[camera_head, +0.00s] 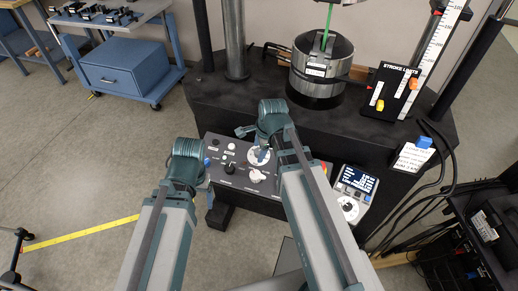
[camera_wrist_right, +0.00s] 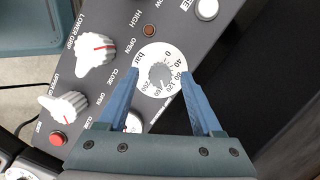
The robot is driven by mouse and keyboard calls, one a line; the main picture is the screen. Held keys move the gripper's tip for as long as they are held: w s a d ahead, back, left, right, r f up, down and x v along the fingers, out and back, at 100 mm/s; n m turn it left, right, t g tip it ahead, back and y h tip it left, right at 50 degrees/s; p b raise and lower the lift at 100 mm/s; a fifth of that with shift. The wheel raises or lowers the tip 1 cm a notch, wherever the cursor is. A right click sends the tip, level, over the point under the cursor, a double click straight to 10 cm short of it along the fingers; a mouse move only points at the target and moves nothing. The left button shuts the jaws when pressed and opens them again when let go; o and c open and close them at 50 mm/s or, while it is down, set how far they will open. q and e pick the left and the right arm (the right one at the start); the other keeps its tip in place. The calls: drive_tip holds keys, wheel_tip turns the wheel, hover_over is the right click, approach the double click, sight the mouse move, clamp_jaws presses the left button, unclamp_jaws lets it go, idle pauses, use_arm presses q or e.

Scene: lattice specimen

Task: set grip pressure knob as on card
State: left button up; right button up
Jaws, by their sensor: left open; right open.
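The grip pressure knob (camera_wrist_right: 161,74) is a small grey ridged knob on a white round dial marked in bar, from 0 to 200. The dial also shows in the head view (camera_head: 259,156). I cannot make out its pointer setting. My right gripper (camera_wrist_right: 160,80) is open, with its blue fingers on either side of the dial; I cannot tell if they touch the knob. A white card (camera_head: 413,157) with a blue clip hangs at the machine's front right; its print is too small to read surely. My left gripper (camera_head: 205,162) is open and empty at the panel's left end.
The panel also holds white upper and lower grip knobs (camera_wrist_right: 95,47), a red button (camera_wrist_right: 57,138) and a white button (camera_wrist_right: 207,9). A lit display (camera_head: 357,180) stands right of the panel. Cables hang at the right. The floor at left is open.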

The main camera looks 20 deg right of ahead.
drive_tip(key=p+v, duration=1.2)
drive_tip(key=v, duration=0.1)
drive_tip(key=shift+r, duration=0.2)
drive_tip(key=s+a+n+g+h, duration=0.2)
drive_tip(key=s+a+n, duration=0.8)
drive_tip(key=n, duration=1.2)
drive_tip(key=shift+s+a+f+n+g, duration=0.3)
drive_tip(key=shift+s+a+f+g, duration=0.15)
drive_tip(key=shift+a, duration=0.65)
drive_tip(key=shift+r+h, duration=0.1)
drive_tip(key=shift+h, duration=0.2)
